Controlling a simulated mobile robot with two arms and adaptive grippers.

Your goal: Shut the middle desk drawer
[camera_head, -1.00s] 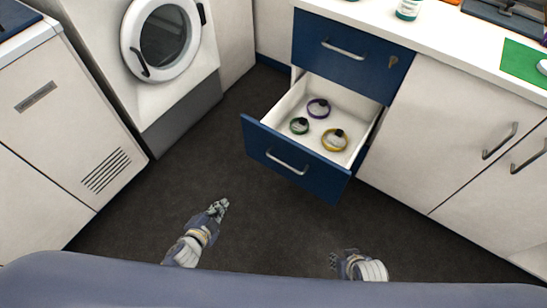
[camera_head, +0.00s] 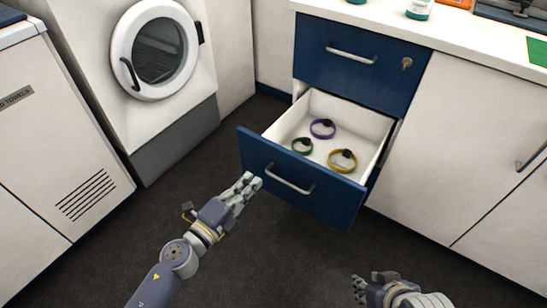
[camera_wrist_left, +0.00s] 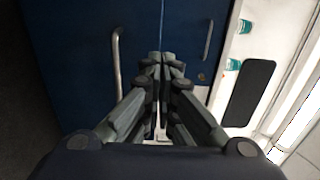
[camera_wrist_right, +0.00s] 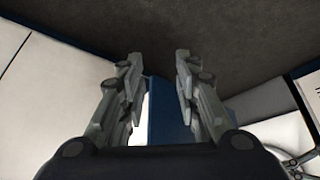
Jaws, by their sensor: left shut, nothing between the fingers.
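The middle desk drawer (camera_head: 300,190) is pulled well out, with a dark blue front and a silver bar handle (camera_head: 289,180). Several coloured bands with dark parts lie inside it, among them purple, green and yellow. My left gripper (camera_head: 248,184) is shut and empty, just in front of the drawer's front, left of the handle; I cannot tell if it touches. In the left wrist view the shut fingers (camera_wrist_left: 160,62) point at the blue fronts, beside the handle (camera_wrist_left: 117,65). My right gripper (camera_head: 360,284) is low at the right; its fingers (camera_wrist_right: 153,60) stand apart, with nothing between them.
A closed blue drawer (camera_head: 355,60) with a lock sits above the open one. White cupboards (camera_head: 470,130) are at the right. A washer-like machine with a round door (camera_head: 158,50) and a white cabinet (camera_head: 60,150) stand at the left. Dark floor (camera_head: 200,165) lies clear between.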

